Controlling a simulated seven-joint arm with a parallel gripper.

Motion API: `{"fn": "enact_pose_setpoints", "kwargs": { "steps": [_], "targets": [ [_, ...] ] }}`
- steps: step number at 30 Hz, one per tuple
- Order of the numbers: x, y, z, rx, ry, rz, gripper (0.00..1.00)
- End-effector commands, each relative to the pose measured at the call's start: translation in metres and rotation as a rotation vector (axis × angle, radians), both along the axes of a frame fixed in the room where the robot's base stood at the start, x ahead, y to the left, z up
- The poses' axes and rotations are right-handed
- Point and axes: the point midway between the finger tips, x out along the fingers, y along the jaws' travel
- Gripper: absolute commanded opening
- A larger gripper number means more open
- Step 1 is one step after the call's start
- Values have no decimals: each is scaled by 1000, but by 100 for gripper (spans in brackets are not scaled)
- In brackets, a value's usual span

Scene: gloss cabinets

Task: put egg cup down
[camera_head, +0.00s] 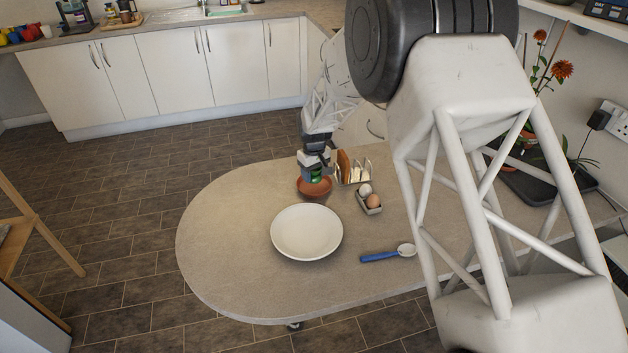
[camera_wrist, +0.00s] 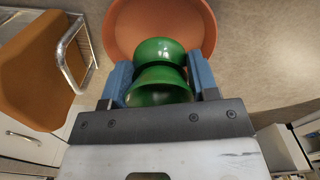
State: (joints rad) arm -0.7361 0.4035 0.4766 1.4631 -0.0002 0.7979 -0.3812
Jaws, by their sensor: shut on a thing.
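The egg cup (camera_wrist: 160,85) is green and glossy, with a narrow waist between two rounded ends. My gripper (camera_wrist: 161,82) is shut on it, with one blue finger on each side. In the wrist view the cup shows in front of a round terracotta dish (camera_wrist: 124,28). In the head view my gripper (camera_head: 316,176) is over the terracotta dish (camera_head: 314,190) on the table, and a bit of the green egg cup (camera_head: 316,175) shows between the fingers. I cannot tell whether the cup's bottom touches the dish.
On the table (camera_head: 225,215), a white plate (camera_head: 307,232) lies in front of the dish. An egg holder (camera_head: 372,209) with eggs and a toast rack (camera_head: 354,172) stand to its right. A blue-handled spoon (camera_head: 388,254) lies at front right. The table's left end is clear.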

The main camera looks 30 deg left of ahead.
Motion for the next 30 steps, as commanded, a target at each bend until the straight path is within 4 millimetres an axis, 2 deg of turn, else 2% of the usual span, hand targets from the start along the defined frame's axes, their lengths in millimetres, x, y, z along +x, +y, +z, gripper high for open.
{"fn": "enact_pose_setpoints", "kwargs": {
  "steps": [9, 24, 25, 29, 30],
  "targets": [
    [0, 0, -29, -1, 0, 0, 31],
    [0, 0, -35, 0, 0, 0, 31],
    [0, 0, -35, 0, 0, 0, 59],
    [0, 0, -35, 0, 0, 0, 79],
    [0, 0, -35, 0, 0, 0, 80]
  ]
}}
